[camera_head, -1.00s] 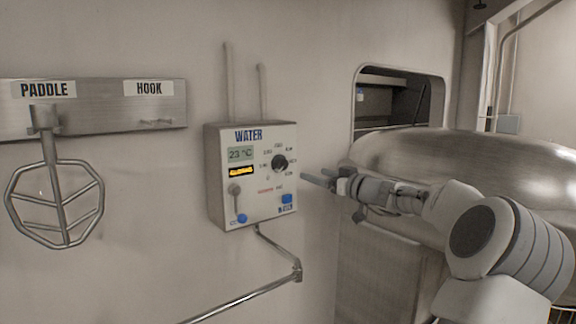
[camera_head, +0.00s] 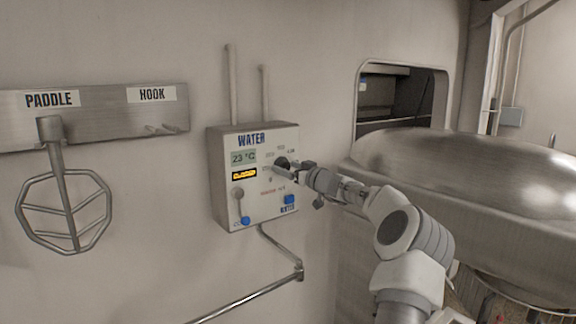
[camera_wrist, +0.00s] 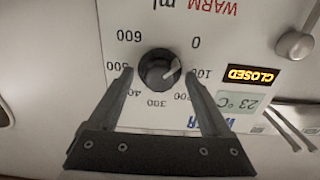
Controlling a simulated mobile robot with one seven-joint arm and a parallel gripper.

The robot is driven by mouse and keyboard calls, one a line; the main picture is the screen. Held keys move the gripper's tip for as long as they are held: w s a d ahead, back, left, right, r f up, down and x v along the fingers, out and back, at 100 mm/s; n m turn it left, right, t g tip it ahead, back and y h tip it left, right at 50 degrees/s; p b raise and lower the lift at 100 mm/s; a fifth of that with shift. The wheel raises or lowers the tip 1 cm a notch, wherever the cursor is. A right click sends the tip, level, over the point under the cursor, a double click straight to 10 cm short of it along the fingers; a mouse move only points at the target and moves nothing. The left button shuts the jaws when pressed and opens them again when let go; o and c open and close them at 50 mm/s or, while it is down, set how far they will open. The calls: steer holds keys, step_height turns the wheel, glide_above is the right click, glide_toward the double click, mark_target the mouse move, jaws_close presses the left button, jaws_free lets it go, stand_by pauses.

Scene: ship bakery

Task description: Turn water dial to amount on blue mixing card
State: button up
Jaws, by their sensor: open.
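The water dial (camera_wrist: 158,69) is a dark round knob on the white water panel (camera_head: 228,206). In the wrist view it appears upside down, ringed by numbers from 0 to 600. Its pale pointer slants up and right, between the 0 and the 100. My gripper (camera_wrist: 158,74) is open, with one finger on each side of the dial and gaps showing beside the knob. Whether either finger touches it I cannot tell. In the head view my gripper (camera_head: 283,168) partly covers the dial. No blue mixing card shows in either view.
The panel has a 23 °C display (camera_head: 243,157), a lit CLOSED sign (camera_head: 244,174), a lever (camera_head: 238,195) and blue buttons. A paddle (camera_head: 62,210) hangs at left. A large metal mixer (camera_head: 470,165) stands at right. A pipe (camera_head: 250,294) runs below the panel.

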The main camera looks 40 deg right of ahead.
steer(key=shift+w, duration=0.1)
jaws_close()
stand_by(0.4)
steer(key=shift+f+m+b, duration=0.2)
steer(key=shift+m+b, duration=0.1)
steer(key=shift+b, duration=0.3)
